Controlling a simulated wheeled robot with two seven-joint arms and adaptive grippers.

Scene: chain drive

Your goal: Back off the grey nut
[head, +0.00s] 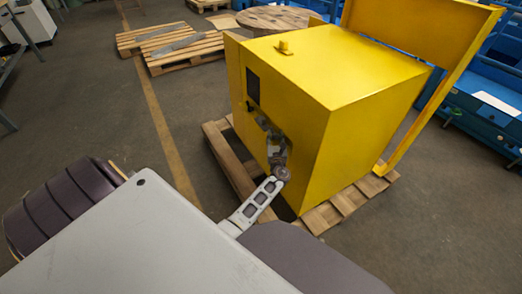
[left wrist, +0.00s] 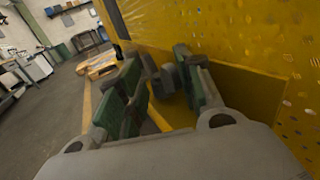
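The yellow machine housing (head: 335,75) stands on a wooden pallet, with a dark opening and small grey parts on its left face. My left gripper (head: 275,145) is at that face, below the dark panel. In the left wrist view the left gripper (left wrist: 165,88) has its two green-padded fingers apart. A dark grey piece (left wrist: 168,77) shows between or just beyond the fingertips, against the yellow wall. It may be the grey nut, but I cannot tell for sure, nor whether a finger touches it. The fingers hide part of it. My right gripper is not in view.
The pallet (head: 228,165) sticks out under the housing. A yellow upright frame (head: 440,90) stands at its right. More pallets (head: 185,48) and a wooden reel (head: 275,18) lie behind. Blue racks (head: 485,95) are at the right.

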